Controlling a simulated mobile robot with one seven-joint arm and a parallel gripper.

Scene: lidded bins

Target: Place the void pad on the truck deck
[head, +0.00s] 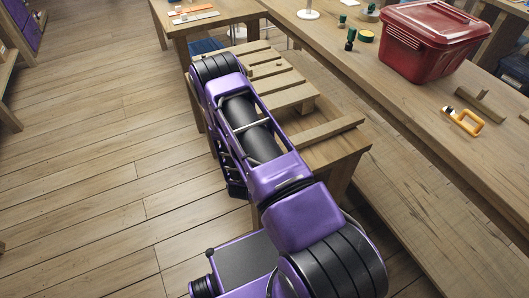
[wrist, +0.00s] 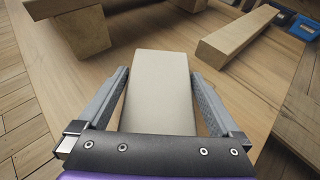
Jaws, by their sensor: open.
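A pale cream block, which looks like the void pad (wrist: 160,105), lies flat on a wooden surface in the wrist view. My gripper (wrist: 158,76) is open, with one finger along each side of the block and a small gap showing beside it. The block's near end is hidden behind the gripper body. A slatted wooden structure, possibly the truck deck (head: 291,97), stands on a low table in the head view. Part of it shows at upper left in the wrist view (wrist: 88,32). My arm hides the gripper and the block in the head view.
A wooden bar (wrist: 238,43) lies right of the block; in the head view a bar (head: 333,129) lies across the low table (head: 345,150). A long bench (head: 400,95) at the right carries a red lidded bin (head: 425,42) and a yellow-orange tool (head: 462,121). Floor at left is clear.

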